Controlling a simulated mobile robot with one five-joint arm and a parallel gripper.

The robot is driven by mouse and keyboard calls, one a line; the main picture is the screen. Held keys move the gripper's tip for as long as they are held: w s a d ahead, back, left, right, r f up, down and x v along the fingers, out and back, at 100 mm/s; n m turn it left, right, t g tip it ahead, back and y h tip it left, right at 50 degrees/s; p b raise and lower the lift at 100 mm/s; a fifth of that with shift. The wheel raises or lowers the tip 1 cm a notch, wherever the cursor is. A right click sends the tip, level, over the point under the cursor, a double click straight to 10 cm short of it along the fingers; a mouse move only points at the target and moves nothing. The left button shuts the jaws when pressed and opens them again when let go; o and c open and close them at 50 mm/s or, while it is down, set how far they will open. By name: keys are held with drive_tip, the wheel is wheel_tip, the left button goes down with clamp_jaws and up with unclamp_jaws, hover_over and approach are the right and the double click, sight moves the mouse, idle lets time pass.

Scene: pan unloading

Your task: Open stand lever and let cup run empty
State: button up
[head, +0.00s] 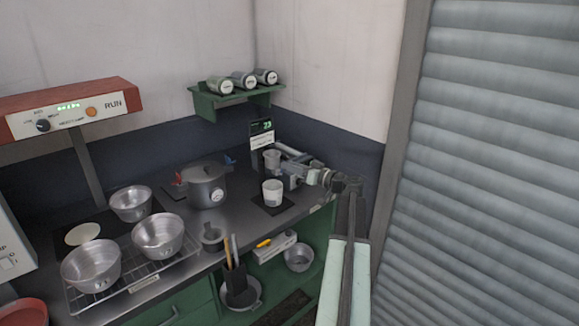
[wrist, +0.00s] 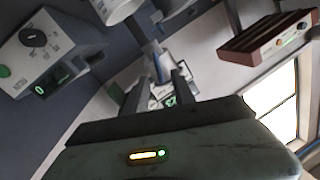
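The stand (head: 262,139) has a dark back plate with a lit green display and stands at the back right of the counter. A grey cup (head: 272,157) sits at it, and a white cup (head: 273,190) stands upright below on a dark pad. My gripper (head: 287,168) reaches in from the right, close beside the stand. In the wrist view, my gripper's two dark fingers (wrist: 158,84) are apart. A blue bar (wrist: 160,66), which looks like the lever, shows between and beyond them; contact cannot be told. A pale cup (wrist: 116,9) is cut off at the top. The cups' contents are hidden.
A lidded pot (head: 205,184) stands left of the stand. Several metal bowls (head: 159,234) are on and around a wire rack at the left. A green shelf (head: 237,101) with canisters hangs above. A grey shutter (head: 500,150) fills the right.

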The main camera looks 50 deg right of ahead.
drive_tip(key=shift+w+a, duration=0.1)
drive_tip(key=shift+w, duration=0.6)
clamp_jaws()
drive_tip(key=shift+d+f+m+b, duration=0.1)
drive_tip(key=shift+d+m+b, duration=0.1)
drive_tip(key=shift+m+b, duration=0.3)
drive_tip(key=shift+d+f+m+b, duration=0.1)
drive_tip(key=shift+d+m+b, duration=0.1)
drive_tip(key=shift+m, duration=0.5)
unclamp_jaws()
drive_tip(key=shift+s, duration=0.1)
drive_tip(key=s, duration=0.7)
drive_tip(key=shift+s+d+f, duration=0.2)
drive_tip(key=shift+s+d, duration=0.15)
drive_tip(key=shift+d, duration=0.1)
